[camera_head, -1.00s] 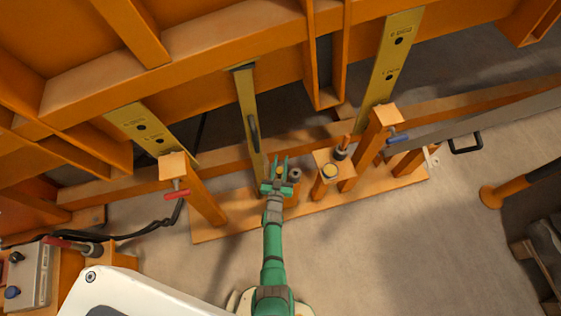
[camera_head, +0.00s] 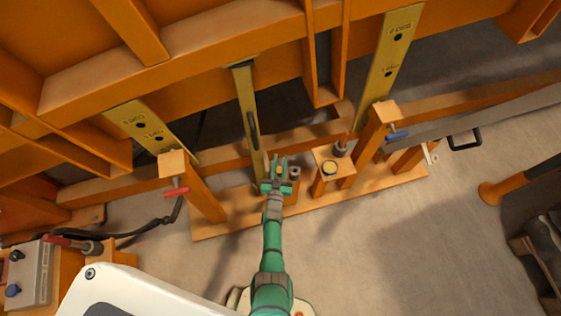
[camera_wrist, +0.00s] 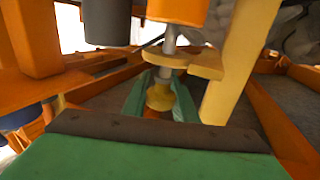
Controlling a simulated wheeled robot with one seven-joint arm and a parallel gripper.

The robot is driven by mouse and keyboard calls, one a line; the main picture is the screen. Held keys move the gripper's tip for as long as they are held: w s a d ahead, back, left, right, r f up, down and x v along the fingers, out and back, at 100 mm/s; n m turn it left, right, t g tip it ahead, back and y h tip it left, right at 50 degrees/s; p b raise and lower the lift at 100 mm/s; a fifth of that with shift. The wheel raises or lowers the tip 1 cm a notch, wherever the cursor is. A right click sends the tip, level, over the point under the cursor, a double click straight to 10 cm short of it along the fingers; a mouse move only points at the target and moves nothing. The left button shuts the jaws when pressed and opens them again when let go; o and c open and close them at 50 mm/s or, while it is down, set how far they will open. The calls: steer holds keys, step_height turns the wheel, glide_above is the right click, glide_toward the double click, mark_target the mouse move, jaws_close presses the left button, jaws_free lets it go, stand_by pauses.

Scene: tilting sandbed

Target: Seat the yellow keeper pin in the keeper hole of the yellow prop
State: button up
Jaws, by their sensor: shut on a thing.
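In the wrist view, the green fingers (camera_wrist: 158,100) are shut around a yellow knob, apparently the yellow keeper pin (camera_wrist: 158,95). A yellow lug (camera_wrist: 190,66) is just above the knob, beside an upright yellow bar (camera_wrist: 240,60). A grey shaft (camera_wrist: 169,42) meets the lug from above. I cannot tell whether the pin is in the keeper hole; the hole is hidden.
The tilting bed (camera_head: 170,60) overhangs the work area. The floor at front right (camera_head: 400,240) is clear.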

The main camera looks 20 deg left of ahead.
steer(key=shift+f, duration=0.5)
steer(key=o, duration=1.1)
steer(key=shift+o, duration=0.2)
steer(key=s+d, duration=0.2)
steer(key=s, duration=0.8)
steer(key=shift+s, duration=0.35)
